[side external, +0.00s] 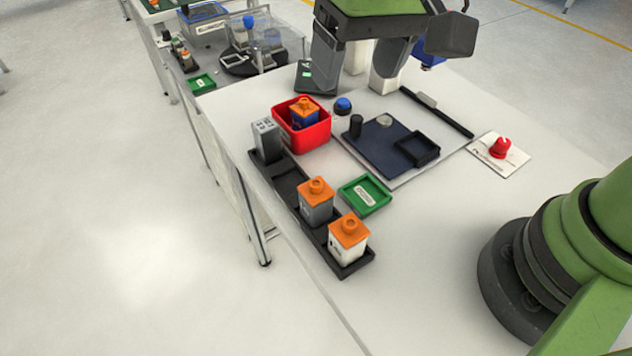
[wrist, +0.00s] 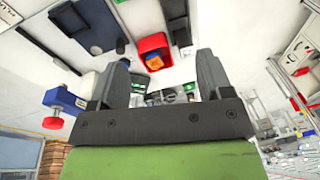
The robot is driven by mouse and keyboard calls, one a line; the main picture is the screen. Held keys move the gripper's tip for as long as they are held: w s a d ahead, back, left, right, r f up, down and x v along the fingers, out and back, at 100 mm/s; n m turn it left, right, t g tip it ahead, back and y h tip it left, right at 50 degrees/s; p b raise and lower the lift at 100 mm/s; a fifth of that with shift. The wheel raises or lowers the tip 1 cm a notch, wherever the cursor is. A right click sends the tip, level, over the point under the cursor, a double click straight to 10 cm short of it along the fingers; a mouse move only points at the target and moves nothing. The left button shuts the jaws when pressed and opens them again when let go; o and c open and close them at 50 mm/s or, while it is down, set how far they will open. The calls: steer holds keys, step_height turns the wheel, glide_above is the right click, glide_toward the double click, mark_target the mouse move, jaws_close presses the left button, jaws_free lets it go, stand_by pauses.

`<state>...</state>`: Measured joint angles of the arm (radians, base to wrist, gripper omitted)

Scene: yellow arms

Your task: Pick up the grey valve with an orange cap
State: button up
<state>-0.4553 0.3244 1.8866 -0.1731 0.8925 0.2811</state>
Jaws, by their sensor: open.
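The grey valve with an orange cap (side external: 316,208) stands upright in a long black rack (side external: 285,180) in the side external view. A white valve with an orange cap (side external: 347,246) stands in the same rack, nearer the camera. A blue valve with an orange cap (side external: 304,117) sits inside a red bin (side external: 318,137). My gripper (side external: 358,78) is at the top of the side view, beyond the bin and well away from the grey valve. In the wrist view its two fingers (wrist: 160,78) are spread with nothing gripped. I cannot make out the grey valve in the wrist view.
A grey block (side external: 266,140) stands at the rack's far end. A green tray (side external: 364,196) lies right of the rack. A dark blue fixture plate (side external: 385,152), a blue button (side external: 343,104) and a red knob (side external: 501,147) are farther right.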

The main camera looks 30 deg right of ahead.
steer(key=n+g+h, duration=0.1)
steer(key=g, duration=0.1)
glide_above(314, 180)
step_height(314, 180, down, 8)
steer(key=shift+f, duration=0.15)
step_height(314, 180, down, 4)
steer(key=shift+a+f, duration=0.15)
steer(key=shift+f, duration=0.1)
step_height(314, 180, down, 6)
steer(key=shift+r, duration=0.1)
steer(key=c, duration=1)
